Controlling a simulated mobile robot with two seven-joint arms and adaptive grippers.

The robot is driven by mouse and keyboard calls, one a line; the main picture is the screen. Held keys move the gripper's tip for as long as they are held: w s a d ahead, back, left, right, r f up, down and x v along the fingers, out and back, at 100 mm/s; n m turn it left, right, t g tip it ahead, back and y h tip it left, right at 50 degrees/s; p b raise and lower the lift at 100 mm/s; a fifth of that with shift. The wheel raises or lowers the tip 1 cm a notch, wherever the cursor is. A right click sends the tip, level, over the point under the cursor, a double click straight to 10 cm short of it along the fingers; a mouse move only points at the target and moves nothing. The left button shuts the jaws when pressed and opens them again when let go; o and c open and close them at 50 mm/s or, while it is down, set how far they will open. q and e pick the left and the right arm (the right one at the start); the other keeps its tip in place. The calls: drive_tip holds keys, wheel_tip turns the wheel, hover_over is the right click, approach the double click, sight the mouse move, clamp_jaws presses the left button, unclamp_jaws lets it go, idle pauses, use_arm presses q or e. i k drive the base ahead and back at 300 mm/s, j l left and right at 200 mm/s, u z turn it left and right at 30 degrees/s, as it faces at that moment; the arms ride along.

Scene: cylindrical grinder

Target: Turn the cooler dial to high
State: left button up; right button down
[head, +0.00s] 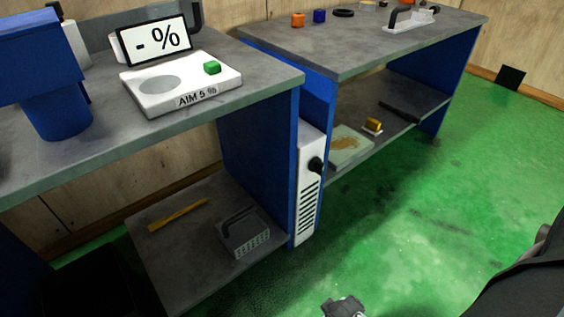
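The cooler (308,210) is a narrow white unit with dark vent slots, standing between the two benches. Its black dial (316,165) sticks out from the upper part of the front, above the slots. The dial's markings and setting are too small to read. A small grey and black gripper part (343,307), which looks like my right gripper, shows at the bottom edge, below and apart from the cooler. Most of it is cut off, so its opening cannot be told. My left gripper is not in view.
The left bench (270,75) holds a white device (185,92) with a "- %" display and a blue container (52,112). Its lower shelf holds a grey basket-like object (243,233). The right bench (360,45) stands beyond. Green floor (430,210) in front is clear.

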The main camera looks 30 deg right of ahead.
sight(316, 164)
drive_tip(key=i+l, duration=0.1)
drive_tip(key=l, duration=0.25)
drive_tip(key=i+l, duration=0.1)
drive_tip(key=l, duration=0.25)
drive_tip(key=i+l+z, duration=0.1)
drive_tip(key=l, duration=0.25)
drive_tip(key=i+l, duration=0.1)
drive_tip(key=l, duration=0.25)
drive_tip(key=i+l+z, duration=0.1)
drive_tip(key=l, duration=0.85)
